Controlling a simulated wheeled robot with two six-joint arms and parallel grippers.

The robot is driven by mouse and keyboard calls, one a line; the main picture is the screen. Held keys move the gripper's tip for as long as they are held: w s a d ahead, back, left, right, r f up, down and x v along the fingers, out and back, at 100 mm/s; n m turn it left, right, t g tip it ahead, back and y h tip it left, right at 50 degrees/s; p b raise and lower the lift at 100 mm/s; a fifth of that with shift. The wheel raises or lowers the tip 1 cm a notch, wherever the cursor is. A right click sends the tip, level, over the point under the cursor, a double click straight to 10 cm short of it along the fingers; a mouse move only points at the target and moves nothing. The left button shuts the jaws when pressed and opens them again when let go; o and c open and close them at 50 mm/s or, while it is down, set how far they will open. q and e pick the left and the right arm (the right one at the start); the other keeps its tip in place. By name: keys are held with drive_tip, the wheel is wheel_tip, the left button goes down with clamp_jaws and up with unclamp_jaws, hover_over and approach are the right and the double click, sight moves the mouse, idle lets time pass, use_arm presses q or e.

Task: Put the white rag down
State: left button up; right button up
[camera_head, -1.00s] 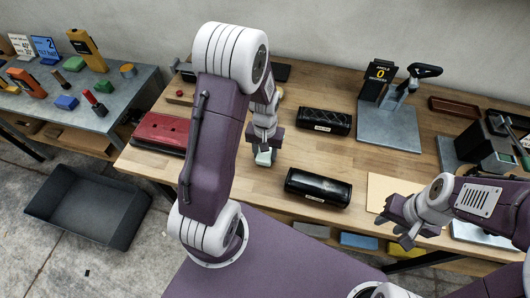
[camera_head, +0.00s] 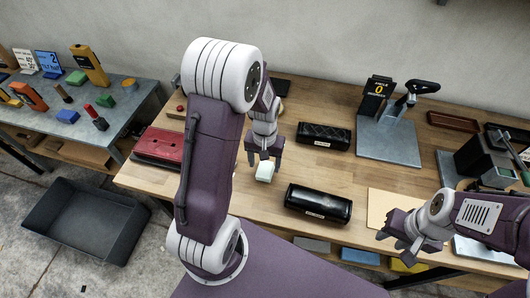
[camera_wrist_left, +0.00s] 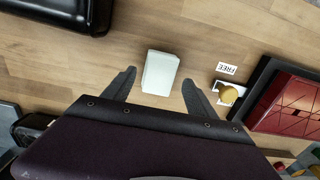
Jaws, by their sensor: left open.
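The white rag (camera_head: 264,173), a small pale folded block, lies on the wooden workbench between the red case and the black cases. It also shows in the left wrist view (camera_wrist_left: 160,73), flat on the bare wood. My left gripper (camera_head: 263,163) is open just above and behind it, pointing down. In the left wrist view its two fingers stand apart, one on each side of the rag, with gaps between. My right gripper (camera_head: 397,250) is at the bench's front edge on the right, fingers spread and empty.
A red case (camera_head: 160,146) lies left of the rag. Two black cases, one quilted (camera_head: 323,136) and one smooth (camera_head: 318,203), lie to its right. A yellow knob and a "FREE" label (camera_wrist_left: 227,69) show in the left wrist view. Bare wood surrounds the rag.

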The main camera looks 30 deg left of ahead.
sight(265, 169)
use_arm(q)
wheel_tip(265, 169, up, 8)
drive_tip(key=s+d+f+m+t, duration=0.1)
drive_tip(key=s+d, duration=0.3)
drive_tip(key=s, duration=0.4)
drive_tip(key=shift+s+d+f+m+p, duration=0.25)
drive_tip(key=shift+d+f+m+p, duration=0.15)
drive_tip(key=shift+m, duration=0.2)
